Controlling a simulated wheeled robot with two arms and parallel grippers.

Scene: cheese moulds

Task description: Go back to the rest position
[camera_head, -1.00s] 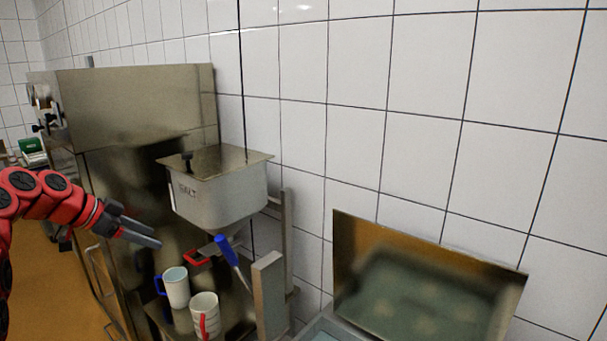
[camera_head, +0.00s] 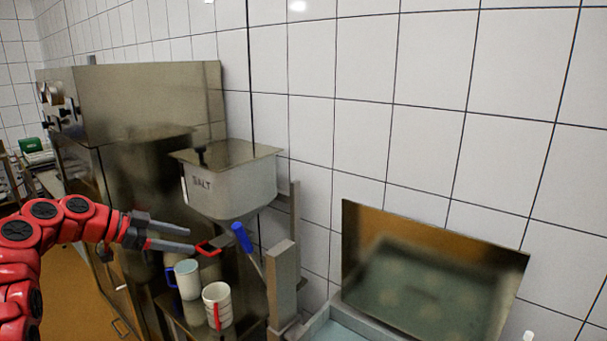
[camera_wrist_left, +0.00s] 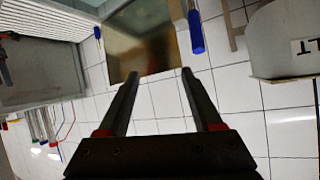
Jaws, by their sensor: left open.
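My left gripper (camera_head: 192,239) comes in from the left in the head view. Its two fingers are apart with nothing between them. The fingertips point right, towards the red handle (camera_head: 208,248) under the salt hopper (camera_head: 232,190); I cannot tell whether they touch it. In the left wrist view the open fingers (camera_wrist_left: 159,72) also show empty, with tiled wall and a metal panel beyond. My right gripper is not in view.
A cup with a blue handle (camera_head: 188,280) and a cup with a red handle (camera_head: 217,305) stand below the hopper. A blue-handled lever (camera_head: 242,238) is beside it. A large steel machine (camera_head: 140,100) stands behind the arm. A basin with a raised metal panel (camera_head: 430,270) is at right.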

